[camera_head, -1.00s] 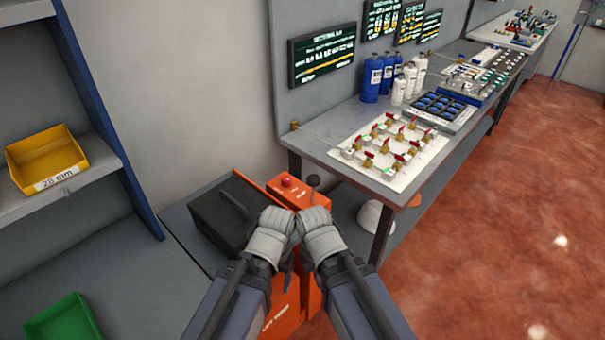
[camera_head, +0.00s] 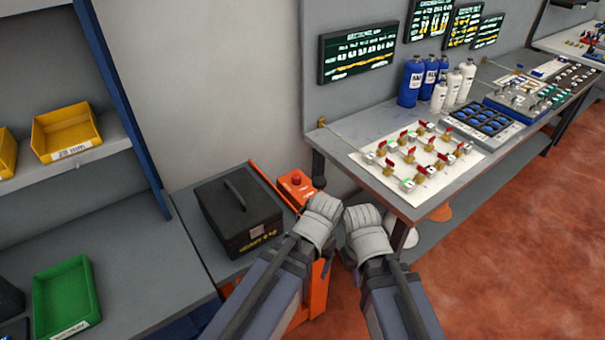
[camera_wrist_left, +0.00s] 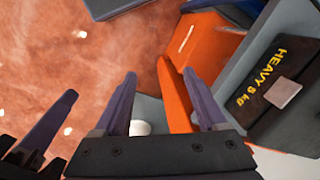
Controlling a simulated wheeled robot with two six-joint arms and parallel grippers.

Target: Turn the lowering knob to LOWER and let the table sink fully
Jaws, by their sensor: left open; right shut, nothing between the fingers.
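The orange lift truck (camera_head: 316,290) stands between the shelf and the bench, partly hidden by my arms. On its orange head are a red button (camera_head: 297,178) and a small dark knob (camera_head: 319,182); which way the knob points is too small to read.
A workbench (camera_head: 350,125) with valves and bottles stands right of the truck, close to my right gripper. Shelving with yellow bins (camera_head: 65,130) and a green bin (camera_head: 66,298) is at the left. The red floor (camera_head: 500,250) at the right is clear.

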